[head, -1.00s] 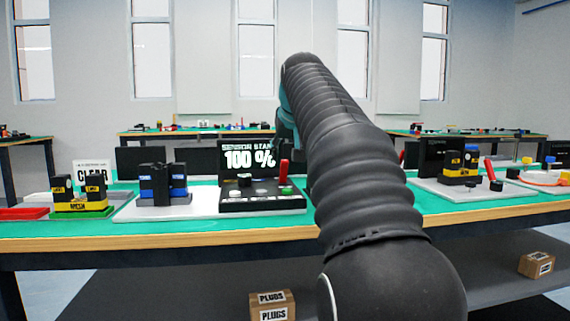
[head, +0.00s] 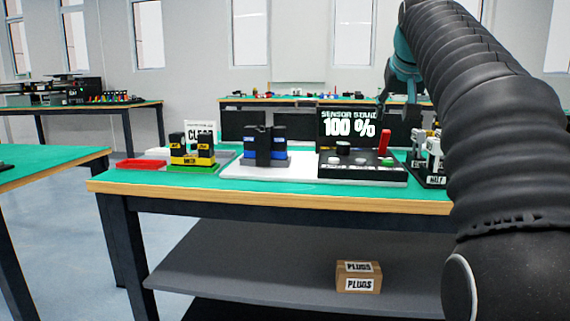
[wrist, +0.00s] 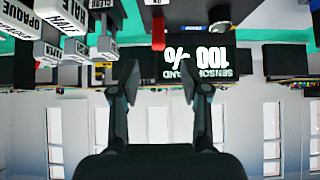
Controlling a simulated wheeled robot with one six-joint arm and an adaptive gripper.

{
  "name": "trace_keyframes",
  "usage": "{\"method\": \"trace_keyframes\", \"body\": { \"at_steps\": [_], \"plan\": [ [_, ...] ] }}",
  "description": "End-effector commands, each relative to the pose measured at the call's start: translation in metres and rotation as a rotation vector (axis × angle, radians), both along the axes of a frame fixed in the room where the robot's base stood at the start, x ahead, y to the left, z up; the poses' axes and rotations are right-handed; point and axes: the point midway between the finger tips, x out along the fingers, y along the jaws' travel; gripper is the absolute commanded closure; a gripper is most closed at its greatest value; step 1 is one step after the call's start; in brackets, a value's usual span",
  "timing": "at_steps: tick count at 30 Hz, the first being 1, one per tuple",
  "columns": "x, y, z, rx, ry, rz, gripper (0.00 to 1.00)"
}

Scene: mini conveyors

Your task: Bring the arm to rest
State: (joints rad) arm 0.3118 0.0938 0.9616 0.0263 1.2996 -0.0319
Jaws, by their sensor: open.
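My arm reaches up and forward on the right side of the head view. My gripper (head: 398,112) hangs at its far end, above the right part of the table, partly hidden by the arm. In the wrist view my gripper (wrist: 160,82) shows both fingers spread apart with nothing between them. The wrist picture is upside down. Beyond the fingers is the sensor stand's display (wrist: 200,65), reading 100 %, which also shows in the head view (head: 347,123).
The green-topped table (head: 200,197) holds a black control box with a red lever (head: 384,142), blue-black blocks (head: 264,142), yellow-black blocks (head: 191,150) and a red tray (head: 140,164). Labelled grey blocks (wrist: 60,15) stand near my gripper. A PLUGS box (head: 358,277) sits on the lower shelf.

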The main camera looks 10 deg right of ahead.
Motion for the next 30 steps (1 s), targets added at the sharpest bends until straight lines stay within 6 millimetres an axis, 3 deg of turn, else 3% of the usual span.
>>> {"method": "trace_keyframes", "body": {
  "at_steps": [5, 14, 21, 30],
  "plan": [
    [-0.024, 0.027, -0.008, 0.009, 0.030, 0.032, 0.54],
    [-0.095, 0.086, -0.065, 0.029, 0.112, 0.110, 0.54],
    [-0.164, 0.125, -0.132, 0.037, 0.179, 0.173, 0.54],
    [-0.254, 0.156, -0.231, 0.041, 0.259, 0.246, 0.54]
  ]
}}
